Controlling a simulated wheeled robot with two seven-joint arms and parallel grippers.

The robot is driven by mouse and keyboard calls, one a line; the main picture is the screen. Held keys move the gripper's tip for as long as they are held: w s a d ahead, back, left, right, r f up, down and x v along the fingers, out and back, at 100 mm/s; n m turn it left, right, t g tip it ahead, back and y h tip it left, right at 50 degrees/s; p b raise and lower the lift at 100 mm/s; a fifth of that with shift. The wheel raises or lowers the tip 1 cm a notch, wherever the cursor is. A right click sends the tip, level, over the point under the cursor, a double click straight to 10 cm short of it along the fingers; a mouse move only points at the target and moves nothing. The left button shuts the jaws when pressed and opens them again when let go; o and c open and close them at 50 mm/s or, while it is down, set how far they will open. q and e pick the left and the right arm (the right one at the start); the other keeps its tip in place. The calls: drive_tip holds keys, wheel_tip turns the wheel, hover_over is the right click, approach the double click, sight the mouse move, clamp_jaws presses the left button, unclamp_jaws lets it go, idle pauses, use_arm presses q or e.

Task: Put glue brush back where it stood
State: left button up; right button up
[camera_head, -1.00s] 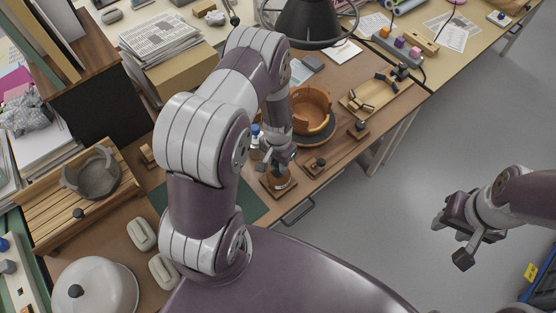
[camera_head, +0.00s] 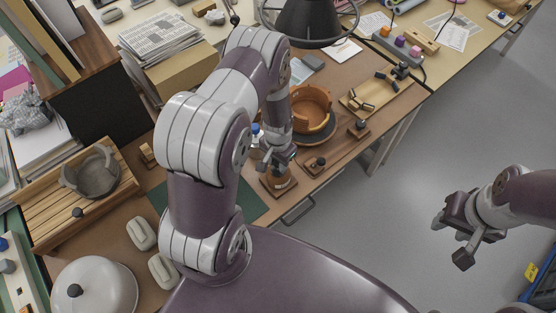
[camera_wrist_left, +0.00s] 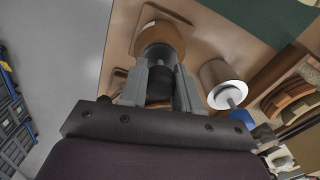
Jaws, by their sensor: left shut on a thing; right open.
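My left gripper (camera_head: 277,160) is over the small square wooden stand (camera_head: 272,192) near the front edge of the table. In the left wrist view its fingers (camera_wrist_left: 160,90) are shut on a dark cylindrical piece, seemingly the glue brush (camera_wrist_left: 159,84). A round orange-brown body (camera_wrist_left: 160,36) lies just beyond the fingertips, over the wooden stand (camera_wrist_left: 188,22). I cannot tell whether the brush touches the stand; the fingers hide part of it. My right gripper (camera_head: 452,236) is open and empty, over the floor at the right.
A white-topped metal pot (camera_wrist_left: 222,88) and a blue-capped bottle (camera_wrist_left: 243,117) stand close beside the left gripper. An orange bowl of sherds (camera_head: 314,105) stands on a dark turntable behind. Small wooden blocks (camera_head: 315,166) lie to the right.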

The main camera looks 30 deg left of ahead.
use_arm(q)
drive_tip(key=o, duration=0.9)
drive_tip(key=shift+r, duration=0.1)
wheel_tip(320, 180, up, 13)
drive_tip(key=shift+f+b, duration=0.2)
drive_tip(key=shift+b, duration=0.6)
